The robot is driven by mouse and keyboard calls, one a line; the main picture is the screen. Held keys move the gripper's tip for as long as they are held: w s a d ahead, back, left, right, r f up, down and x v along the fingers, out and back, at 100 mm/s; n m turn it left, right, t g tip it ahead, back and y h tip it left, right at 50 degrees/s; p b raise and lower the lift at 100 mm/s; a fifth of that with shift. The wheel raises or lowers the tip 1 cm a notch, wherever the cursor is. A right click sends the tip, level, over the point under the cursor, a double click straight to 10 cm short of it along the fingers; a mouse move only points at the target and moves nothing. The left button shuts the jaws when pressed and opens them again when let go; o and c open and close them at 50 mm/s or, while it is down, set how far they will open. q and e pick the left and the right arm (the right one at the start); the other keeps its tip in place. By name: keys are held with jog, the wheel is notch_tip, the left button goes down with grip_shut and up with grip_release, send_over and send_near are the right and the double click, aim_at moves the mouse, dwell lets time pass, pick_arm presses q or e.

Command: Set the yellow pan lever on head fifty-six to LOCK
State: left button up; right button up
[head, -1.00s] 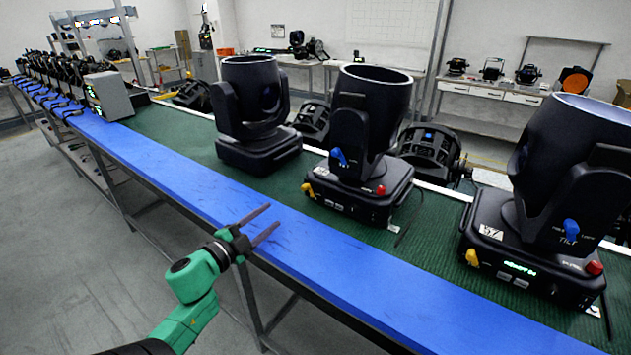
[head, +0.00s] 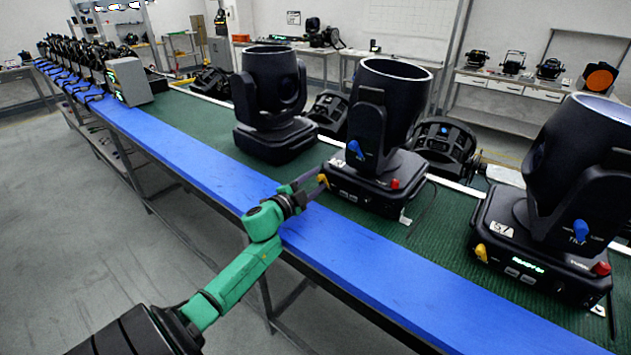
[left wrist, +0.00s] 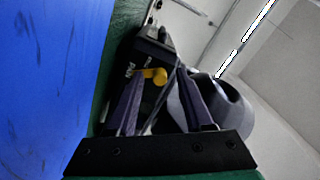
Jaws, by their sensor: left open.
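The middle moving head (head: 375,180) stands on the green bench top, its number not readable here. Its yellow lever (head: 323,181) is at the front left corner of the base, partly behind my left gripper (head: 314,180). The left gripper is open, with its fingertips close to this lever. In the left wrist view, the yellow lever (left wrist: 156,75) shows between the two spread fingers of the gripper (left wrist: 158,82). I cannot tell whether a finger touches it. My right gripper is out of view.
A head labelled 57 (head: 553,210) stands to the right, with its own yellow lever (head: 481,253). Another head (head: 272,105) stands to the left. A blue strip (head: 370,275) along the bench front is clear.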

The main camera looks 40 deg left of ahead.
aim_at(333, 179)
pick_arm(q)
grip_shut()
jog(key=shift+d+m, duration=0.1)
jog(key=shift+m, duration=0.2)
jog(key=m+b, duration=0.1)
jog(key=m, duration=0.1)
jog(key=d+m+b, duration=0.1)
jog(key=m, duration=0.2)
jog(key=shift+d+b, duration=0.2)
jog(key=shift+b, duration=0.15)
jog(key=m+b, duration=0.1)
jog(key=m, duration=0.1)
jog(key=d+m, duration=0.1)
jog(key=m, duration=0.1)
jog(key=m+b, duration=0.1)
jog(key=m, duration=0.1)
jog(key=shift+d+f+b, duration=0.1)
jog(key=shift+d+b, duration=0.2)
jog(key=shift+d, duration=0.05)
jog(key=shift+m, duration=0.3)
grip_release()
